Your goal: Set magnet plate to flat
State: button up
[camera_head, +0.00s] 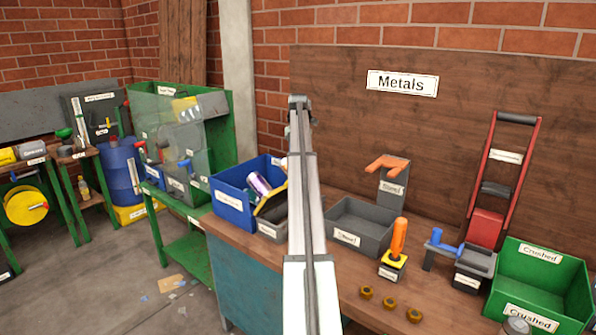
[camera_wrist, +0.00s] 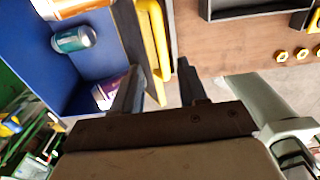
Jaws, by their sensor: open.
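A slanted dark plate with a yellow edge (camera_head: 271,199) stands at the right side of the blue bin, beside a dark grey bin. It looks like the magnet plate, but its label is too small to read. In the wrist view a yellow bar handle (camera_wrist: 162,45) shows near the blue bin's right edge. I cannot tell whether a finger touches the handle. In the head view my arm hides the gripper.
The blue bin (camera_head: 230,206) holds cans. Right along the bench stand a grey tray (camera_head: 376,224), an orange handle on a small base (camera_head: 398,240), a red-framed press (camera_head: 500,170) and a green "Crushed" bin (camera_head: 533,275). Several brass nuts (camera_head: 389,303) lie in front.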

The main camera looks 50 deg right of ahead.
notch_tip(320, 180, down, 6)
jog(key=shift+f, duration=0.25)
jog(key=shift+c, duration=0.4)
grip_shut()
jog(key=shift+w, duration=0.1)
dwell(0.3)
